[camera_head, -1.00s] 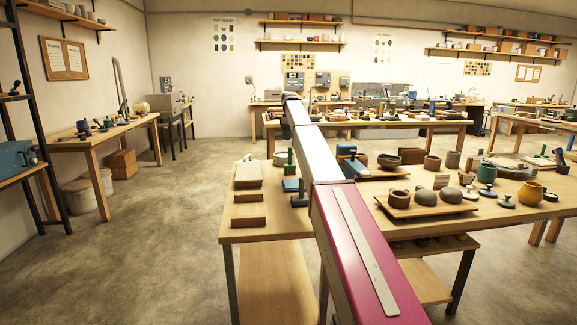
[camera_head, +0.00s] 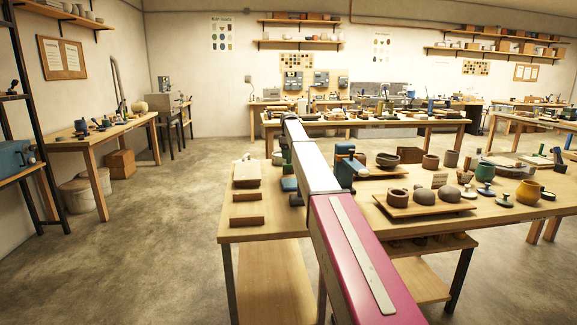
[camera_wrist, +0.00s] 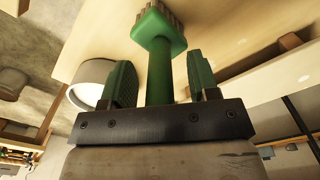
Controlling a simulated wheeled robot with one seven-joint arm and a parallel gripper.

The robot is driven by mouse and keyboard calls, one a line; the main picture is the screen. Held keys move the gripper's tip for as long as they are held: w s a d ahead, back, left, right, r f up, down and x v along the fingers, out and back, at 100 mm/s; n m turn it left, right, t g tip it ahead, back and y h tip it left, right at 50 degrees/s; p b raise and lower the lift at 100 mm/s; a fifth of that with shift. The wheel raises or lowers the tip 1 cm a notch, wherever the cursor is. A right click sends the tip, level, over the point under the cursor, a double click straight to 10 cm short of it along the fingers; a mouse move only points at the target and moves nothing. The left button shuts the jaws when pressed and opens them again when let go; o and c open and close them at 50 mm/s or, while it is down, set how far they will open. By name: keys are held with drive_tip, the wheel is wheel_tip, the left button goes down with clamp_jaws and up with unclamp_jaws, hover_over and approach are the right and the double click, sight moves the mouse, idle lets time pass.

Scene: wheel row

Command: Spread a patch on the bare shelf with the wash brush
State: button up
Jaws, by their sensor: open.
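In the wrist view my gripper (camera_wrist: 160,62) is open, with two green ribbed fingers apart. The wash brush (camera_wrist: 158,32) has a green handle running between the fingers, a green block head and brown bristles pointing away. Gaps show on both sides of the handle. In the head view my arm hides my gripper, and I cannot make out the brush there. A bare wooden lower shelf (camera_head: 270,285) shows under the front left of the near table (camera_head: 232,228).
Wooden blocks (camera_head: 247,196) lie on the left. A pale round vessel (camera_wrist: 92,72) is beside the left finger.

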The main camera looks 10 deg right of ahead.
clamp_jaws()
drive_tip(key=shift+r, duration=3.5)
